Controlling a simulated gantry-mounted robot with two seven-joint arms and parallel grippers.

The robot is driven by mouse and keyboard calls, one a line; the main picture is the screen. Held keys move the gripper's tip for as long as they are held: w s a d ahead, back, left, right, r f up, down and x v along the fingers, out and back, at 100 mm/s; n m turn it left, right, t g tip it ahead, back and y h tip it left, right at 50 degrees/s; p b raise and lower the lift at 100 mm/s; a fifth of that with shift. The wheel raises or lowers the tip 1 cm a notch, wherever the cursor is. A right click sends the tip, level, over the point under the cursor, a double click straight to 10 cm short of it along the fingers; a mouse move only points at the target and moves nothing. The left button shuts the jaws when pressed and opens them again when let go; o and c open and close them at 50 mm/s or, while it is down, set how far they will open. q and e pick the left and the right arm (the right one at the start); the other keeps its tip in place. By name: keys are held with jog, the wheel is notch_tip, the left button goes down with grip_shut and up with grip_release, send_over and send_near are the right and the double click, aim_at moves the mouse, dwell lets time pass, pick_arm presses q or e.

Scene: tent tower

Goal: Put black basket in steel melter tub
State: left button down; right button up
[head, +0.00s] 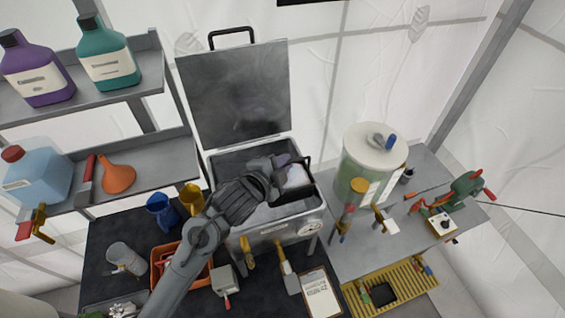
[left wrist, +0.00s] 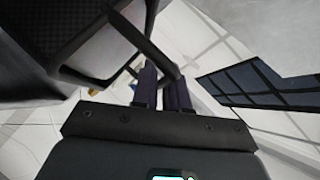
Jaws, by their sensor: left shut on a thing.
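The steel melter tub (head: 275,229) stands open in the head view, with its grey lid (head: 235,90) raised behind it. The black basket (head: 302,190) is over the right part of the tub opening, with pale lilac-white contents (head: 296,177). I cannot tell how deep it sits relative to the rim. My left gripper (head: 278,162) reaches over the tub and is shut on the basket's handle bar. In the left wrist view the fingers (left wrist: 162,88) close on a dark bar of the basket (left wrist: 95,38). My right gripper is in neither view.
A white-lidded tank (head: 365,165) stands close to the tub's right. Bottles and an orange funnel (head: 118,178) sit on the left shelves. Blue and yellow jugs (head: 163,210), an orange bin (head: 165,258) and a clipboard (head: 320,295) are on the dark bench around the tub.

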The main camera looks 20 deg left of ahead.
pick_arm(q)
jog(key=shift+f, duration=0.2)
jog(key=shift+f+b, duration=0.3)
jog(key=shift+b, duration=0.05)
jog(key=c, duration=1.1)
grip_release()
jog(key=shift+c, duration=0.2)
jog(key=shift+r, duration=0.25)
jog(key=p+v, duration=0.2)
jog(key=v, duration=1)
jog(key=shift+r+p, duration=0.35)
jog(key=shift+r, duration=0.05)
